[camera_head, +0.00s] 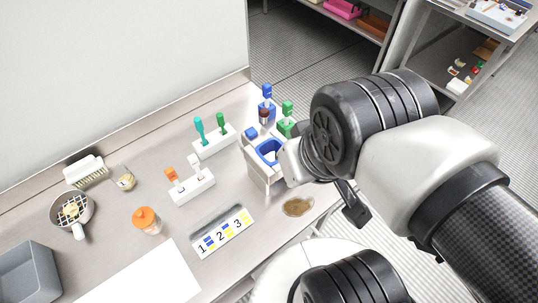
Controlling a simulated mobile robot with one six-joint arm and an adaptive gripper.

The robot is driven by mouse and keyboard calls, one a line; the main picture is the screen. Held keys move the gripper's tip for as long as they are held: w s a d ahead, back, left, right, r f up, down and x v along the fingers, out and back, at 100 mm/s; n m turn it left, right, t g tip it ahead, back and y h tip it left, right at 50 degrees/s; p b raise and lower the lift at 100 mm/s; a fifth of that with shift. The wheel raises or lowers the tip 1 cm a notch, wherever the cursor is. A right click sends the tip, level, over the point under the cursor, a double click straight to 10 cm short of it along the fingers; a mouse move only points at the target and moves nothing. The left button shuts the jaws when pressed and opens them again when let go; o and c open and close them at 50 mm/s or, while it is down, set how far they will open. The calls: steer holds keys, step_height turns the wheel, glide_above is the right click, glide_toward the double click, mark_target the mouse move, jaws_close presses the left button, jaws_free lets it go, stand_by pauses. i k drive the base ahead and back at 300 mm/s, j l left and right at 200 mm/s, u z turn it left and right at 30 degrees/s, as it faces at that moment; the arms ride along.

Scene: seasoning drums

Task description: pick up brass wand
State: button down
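I cannot make out a brass wand in this view; it may be hidden or too small to tell. My gripper (354,207) is at the right edge of the steel table (226,268), partly hidden by my own arm. A dark finger-like part points down there, right of a brown patch (297,206). Whether it is open or holds anything does not show. A white holder with a blue-rimmed opening (268,152) stands just left of my wrist.
Small white racks hold teal and green-handled tools (214,141) and orange and white-handled tools (190,187). An orange-capped jar (147,219), strainer (72,211), grey bin (27,272) and numbered card (222,231) occupy the left and front.

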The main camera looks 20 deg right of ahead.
mark_target(287, 106)
steer(key=i+l, duration=0.1)
steer(key=l, duration=0.35)
steer(key=i+l, duration=0.1)
steer(key=l, duration=0.35)
steer(key=i+l, duration=0.1)
steer(key=l, duration=0.35)
steer(key=l+u, duration=0.2)
steer(key=u, duration=1.45)
